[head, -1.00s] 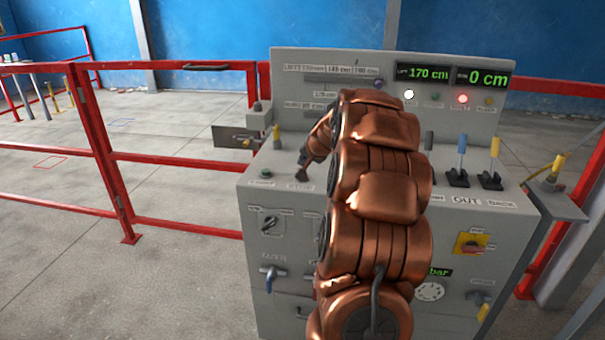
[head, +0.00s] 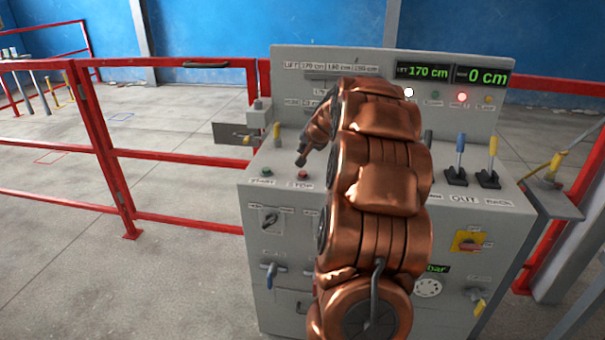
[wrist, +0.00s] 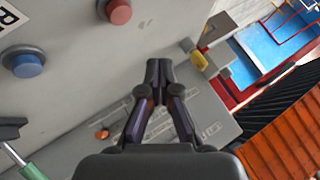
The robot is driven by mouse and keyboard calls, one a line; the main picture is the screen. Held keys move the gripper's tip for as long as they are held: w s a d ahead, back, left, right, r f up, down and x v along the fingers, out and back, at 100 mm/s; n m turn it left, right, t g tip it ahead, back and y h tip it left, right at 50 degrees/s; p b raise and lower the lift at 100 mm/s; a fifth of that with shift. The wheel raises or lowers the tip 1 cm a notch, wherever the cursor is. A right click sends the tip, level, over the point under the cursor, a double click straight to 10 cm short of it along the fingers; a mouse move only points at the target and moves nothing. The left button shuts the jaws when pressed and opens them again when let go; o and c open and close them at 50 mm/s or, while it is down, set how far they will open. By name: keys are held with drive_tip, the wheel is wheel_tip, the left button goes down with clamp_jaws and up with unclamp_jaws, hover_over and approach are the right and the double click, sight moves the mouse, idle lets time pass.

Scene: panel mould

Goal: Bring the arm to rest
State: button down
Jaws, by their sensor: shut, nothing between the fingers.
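My gripper (head: 301,162) is at the left of my copper-coloured arm, over the sloping top of the grey control console (head: 262,210). In the wrist view my gripper (wrist: 158,72) has its dark fingertips together with nothing between them. In the head view a red button (head: 303,175) lies just below the fingertips, and a green button (head: 266,172) is to its left. A small gap seems to separate the fingertips from the console. My arm hides the middle of the console.
A blue lever (head: 460,145) and a yellow lever (head: 493,148) stand on the right of the console. Green displays (head: 423,72) read 170 cm and 0 cm. Red railings (head: 180,158) run behind and to the left. Open floor (head: 60,240) lies at the left.

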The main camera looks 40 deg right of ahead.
idle(0.3)
drive_tip(key=shift+w+a, duration=0.1)
drive_tip(key=shift+a, duration=0.3)
drive_tip(key=s+a+n+g+y, duration=0.1)
drive_tip(key=s+a+n+y, duration=0.15)
drive_tip(key=a, duration=1.05)
drive_tip(key=s+a+n+g+y, duration=0.1)
drive_tip(key=s+a+n+g, duration=0.15)
drive_tip(key=a, duration=0.95)
drive_tip(key=s+a+f+n+g+y, duration=0.1)
drive_tip(key=s+a+f+n+g, duration=0.25)
drive_tip(key=s+a, duration=0.9)
drive_tip(key=s+a+f+n+g, duration=0.1)
drive_tip(key=s+a+n, duration=0.1)
drive_tip(key=s, duration=0.8)
drive_tip(key=s+a+f+n+g+h, duration=0.1)
drive_tip(key=s+a, duration=0.3)
drive_tip(key=s, duration=0.6)
drive_tip(key=shift+s+f+n+g, duration=0.4)
drive_tip(key=shift+f+n+g, duration=0.15)
drive_tip(key=shift+n+g, duration=0.2)
drive_tip(key=shift+d+h, duration=0.15)
drive_tip(key=shift+h, duration=0.1)
